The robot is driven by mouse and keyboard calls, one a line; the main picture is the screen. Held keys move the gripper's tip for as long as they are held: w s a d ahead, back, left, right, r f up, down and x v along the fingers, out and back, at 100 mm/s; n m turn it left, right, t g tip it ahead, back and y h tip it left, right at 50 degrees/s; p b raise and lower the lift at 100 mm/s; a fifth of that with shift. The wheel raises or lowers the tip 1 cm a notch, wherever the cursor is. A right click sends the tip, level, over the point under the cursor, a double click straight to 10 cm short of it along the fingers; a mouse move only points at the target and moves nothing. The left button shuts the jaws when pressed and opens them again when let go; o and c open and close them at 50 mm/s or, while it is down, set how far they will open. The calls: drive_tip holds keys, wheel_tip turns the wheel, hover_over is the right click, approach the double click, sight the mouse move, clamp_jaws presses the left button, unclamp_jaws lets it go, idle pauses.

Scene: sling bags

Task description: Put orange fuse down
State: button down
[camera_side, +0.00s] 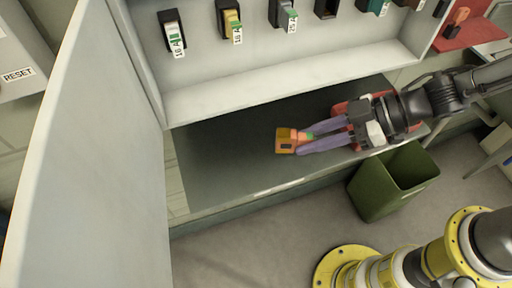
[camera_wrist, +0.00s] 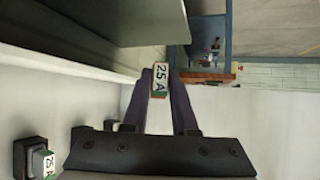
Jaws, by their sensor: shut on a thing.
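The orange fuse (camera_side: 287,147) is between the fingertips of my gripper (camera_side: 303,142) in the side view, over the dark bench top (camera_side: 225,150). I cannot tell whether it touches the bench. In the wrist view the fuse shows its white "25 A" label (camera_wrist: 161,76) between the two purple-grey fingers of my gripper (camera_wrist: 160,85). The fingers are shut on it. The rest of its body is mostly hidden there.
The fuse cabinet (camera_side: 290,80) stands behind, with several labelled fuses and one dark, empty-looking socket (camera_side: 327,8). Its open door (camera_side: 90,150) is at left. A green bin (camera_side: 362,192) stands below the bench's front edge. A red surface (camera_side: 480,32) is at upper right. The bench's left part is clear.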

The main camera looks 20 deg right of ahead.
drive_tip(key=w+a+f, duration=0.3)
drive_tip(key=w+a, duration=0.1)
hover_over(260, 160)
drive_tip(key=f, duration=0.5)
drive_tip(key=shift+a+f, duration=0.1)
drive_tip(key=shift+a, duration=0.15)
drive_tip(key=shift+f, duration=1.6)
drive_tip(key=shift+f, duration=0.1)
drive_tip(key=c, duration=0.7)
unclamp_jaws()
drive_tip(key=shift+d+r, duration=0.25)
drive_tip(key=shift+r, duration=0.05)
drive_tip(key=v, duration=1.1)
drive_tip(key=shift+s, duration=0.2)
